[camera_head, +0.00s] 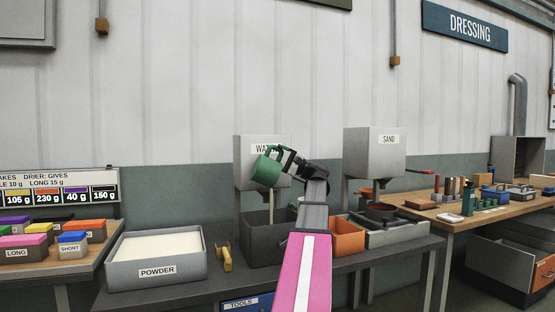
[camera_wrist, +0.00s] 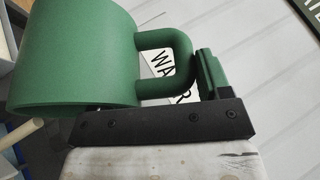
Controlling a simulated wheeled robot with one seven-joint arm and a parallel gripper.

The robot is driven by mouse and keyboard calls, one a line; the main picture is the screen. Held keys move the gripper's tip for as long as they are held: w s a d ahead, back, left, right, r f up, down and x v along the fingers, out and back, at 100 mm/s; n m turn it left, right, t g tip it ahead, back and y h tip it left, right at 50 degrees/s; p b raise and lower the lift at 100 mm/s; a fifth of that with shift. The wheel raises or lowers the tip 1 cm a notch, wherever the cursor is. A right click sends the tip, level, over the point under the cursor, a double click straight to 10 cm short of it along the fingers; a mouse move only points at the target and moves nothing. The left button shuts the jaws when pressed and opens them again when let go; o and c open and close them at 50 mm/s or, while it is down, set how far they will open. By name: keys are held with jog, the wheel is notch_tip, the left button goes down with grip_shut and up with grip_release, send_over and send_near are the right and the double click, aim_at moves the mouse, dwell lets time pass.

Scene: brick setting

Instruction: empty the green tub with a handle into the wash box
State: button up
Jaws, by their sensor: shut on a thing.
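The green tub with a handle (camera_head: 266,170) is up in the air in front of the grey water hopper (camera_head: 244,146). It is tilted over. My gripper (camera_head: 285,160) is shut on its handle, which shows close up in the wrist view (camera_wrist: 178,62); the tub's body (camera_wrist: 75,50) is to the left there. The inside of the tub is hidden, so I cannot tell what it holds. Below it on the dark bench is an open dark grey box (camera_head: 262,250) with a pale upright rod (camera_head: 271,206) at it. No wash label is readable on this box.
A powder box (camera_head: 155,271) full of white powder stands left, with a yellow tool (camera_head: 224,256) beside it. An orange bin (camera_head: 347,238) and a sand hopper (camera_head: 374,153) are to the right. Side tables hold coloured blocks and tools.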

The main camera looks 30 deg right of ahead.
jog(key=shift+d+r, duration=0.15)
jog(key=shift+r, duration=0.05)
jog(key=shift+r, duration=0.25)
jog(key=n+g+h, duration=0.1)
jog(key=r+n+g+h, duration=0.1)
jog(key=g, duration=0.1)
jog(key=shift+r, duration=0.3)
jog(key=shift+r+n+g+h, duration=0.5)
jog(key=shift+g+h, duration=0.4)
jog(key=shift+h, duration=0.1)
